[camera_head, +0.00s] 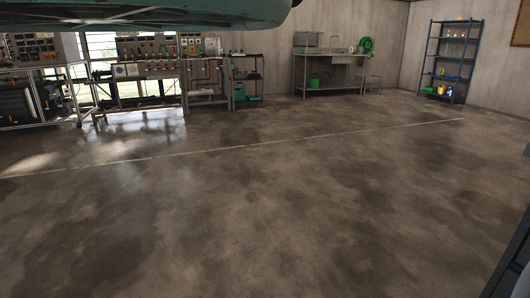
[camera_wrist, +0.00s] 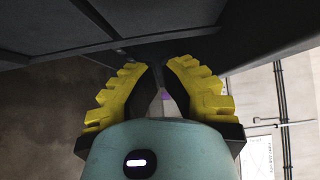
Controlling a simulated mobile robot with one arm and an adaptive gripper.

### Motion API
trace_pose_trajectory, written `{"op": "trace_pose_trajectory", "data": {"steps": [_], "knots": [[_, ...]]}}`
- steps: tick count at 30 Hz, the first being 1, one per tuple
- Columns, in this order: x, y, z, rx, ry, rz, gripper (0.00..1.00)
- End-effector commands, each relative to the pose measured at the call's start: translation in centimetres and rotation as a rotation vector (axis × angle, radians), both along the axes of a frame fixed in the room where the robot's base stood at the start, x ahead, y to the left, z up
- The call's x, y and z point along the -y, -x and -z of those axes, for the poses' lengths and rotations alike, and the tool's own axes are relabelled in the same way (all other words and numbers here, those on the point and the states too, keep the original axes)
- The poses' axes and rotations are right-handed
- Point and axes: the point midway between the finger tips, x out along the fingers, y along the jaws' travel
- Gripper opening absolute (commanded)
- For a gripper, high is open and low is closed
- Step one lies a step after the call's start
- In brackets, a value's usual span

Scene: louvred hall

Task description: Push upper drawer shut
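In the wrist view, my gripper (camera_wrist: 157,66) has two fingers with yellow ridged sides. They slope in towards each other, and their dark tips appear to meet, with a small wedge-shaped gap below them. No object shows clearly between the tips. Dark furniture panels (camera_wrist: 50,22) lie just beyond the tips, with a seam running across them. Another dark panel (camera_wrist: 270,25) is at the upper right. I cannot tell which panel is the upper drawer, how far out it stands, or whether the tips touch it. In the head view, the gripper is out of sight.
A dark furniture edge (camera_head: 514,262) shows at the right of the head view. The concrete floor (camera_head: 250,210) is wide and clear. Workbenches (camera_head: 160,70), a sink table (camera_head: 330,75) and a blue shelf rack (camera_head: 447,62) stand far back along the walls.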

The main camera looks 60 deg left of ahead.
Motion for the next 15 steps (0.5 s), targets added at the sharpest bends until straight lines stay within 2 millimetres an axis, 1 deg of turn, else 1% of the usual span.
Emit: {"op": "trace_pose_trajectory", "data": {"steps": [1, 15], "knots": [[-0.7, 0.1, -0.8, -0.001, 0.0, -0.006, 0.0], [-5.5, 2.9, -0.4, 0.001, 0.0, -0.004, 0.0]]}}
